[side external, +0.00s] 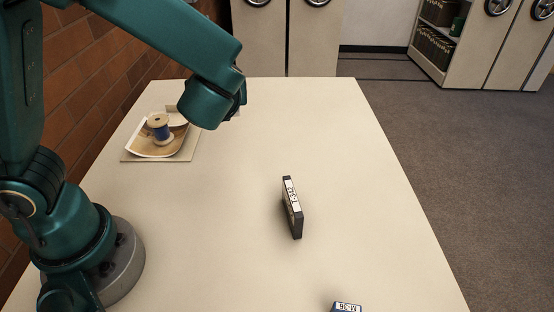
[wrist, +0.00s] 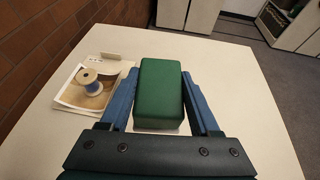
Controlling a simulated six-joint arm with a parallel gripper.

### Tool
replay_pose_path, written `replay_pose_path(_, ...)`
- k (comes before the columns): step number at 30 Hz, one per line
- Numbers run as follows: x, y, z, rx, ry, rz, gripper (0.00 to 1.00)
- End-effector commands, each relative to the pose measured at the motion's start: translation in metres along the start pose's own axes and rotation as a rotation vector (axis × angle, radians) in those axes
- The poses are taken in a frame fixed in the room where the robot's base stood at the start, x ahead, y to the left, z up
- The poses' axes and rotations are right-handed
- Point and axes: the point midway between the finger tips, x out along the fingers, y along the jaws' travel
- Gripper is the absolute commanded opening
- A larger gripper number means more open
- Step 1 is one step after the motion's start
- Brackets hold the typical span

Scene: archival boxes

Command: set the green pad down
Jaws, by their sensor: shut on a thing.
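The green pad (wrist: 160,100) is a dark green block in the middle of the wrist view. My gripper (wrist: 160,77) is shut on it, with a blue finger along each side. A pale patch shows just below the pad's near edge. The pad's underside is hidden, so I cannot tell how far it is from the table. In the side external view my wrist is over the far left part of the table, and it hides the fingers and the pad.
A spool of blue thread (side external: 158,127) stands on papers on a flat board (side external: 185,154) at the table's far left. A black labelled cassette (side external: 292,208) stands mid-table. A blue item labelled M-35 (side external: 346,307) is at the near edge. The table's (side external: 310,120) far right is clear.

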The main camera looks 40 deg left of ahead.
Motion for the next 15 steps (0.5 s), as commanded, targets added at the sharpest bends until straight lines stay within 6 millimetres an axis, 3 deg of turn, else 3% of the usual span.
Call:
replay_pose_path(11, 0.003, 0.053, -0.035, -0.151, 0.001, 0.375, 0.08)
replay_pose_path(15, -0.005, 0.082, -0.056, -0.253, -0.001, 0.624, 0.08)
